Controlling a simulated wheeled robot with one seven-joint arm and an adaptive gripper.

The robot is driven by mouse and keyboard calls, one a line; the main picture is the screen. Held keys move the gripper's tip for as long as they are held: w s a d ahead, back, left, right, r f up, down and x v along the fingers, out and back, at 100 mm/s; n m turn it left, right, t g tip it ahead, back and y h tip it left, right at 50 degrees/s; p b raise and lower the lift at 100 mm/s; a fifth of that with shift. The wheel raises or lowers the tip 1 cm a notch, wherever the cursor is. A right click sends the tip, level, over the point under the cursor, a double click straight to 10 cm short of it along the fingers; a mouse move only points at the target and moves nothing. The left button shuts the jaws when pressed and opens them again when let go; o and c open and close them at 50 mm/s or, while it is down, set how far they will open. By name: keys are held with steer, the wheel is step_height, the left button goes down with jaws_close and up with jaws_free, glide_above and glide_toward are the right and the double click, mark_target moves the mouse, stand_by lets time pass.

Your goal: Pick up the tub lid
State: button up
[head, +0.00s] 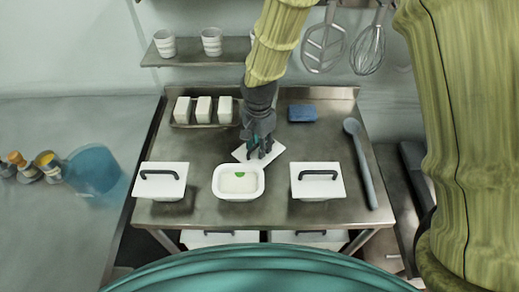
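A white, flat, square piece that looks like the tub lid (278,150) is turned at an angle behind the open white tub (218,190), near the middle of the steel table. My gripper (260,153) points down over this lid, and its dark fingers cover the lid's middle. Any handle on it is hidden. I cannot tell whether the fingers are open or closed on something, or whether the lid rests on the table. The tub holds something pale with a green spot.
White tubs with dark-handled lids stand left (160,188) and right (318,188) of the open tub. Three white blocks on a tray (203,125) and a blue sponge (302,113) lie behind. A grey spoon (362,165) lies along the right edge.

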jaws_close()
steer(key=shift+s, duration=0.1)
steer(key=shift+r, duration=0.2)
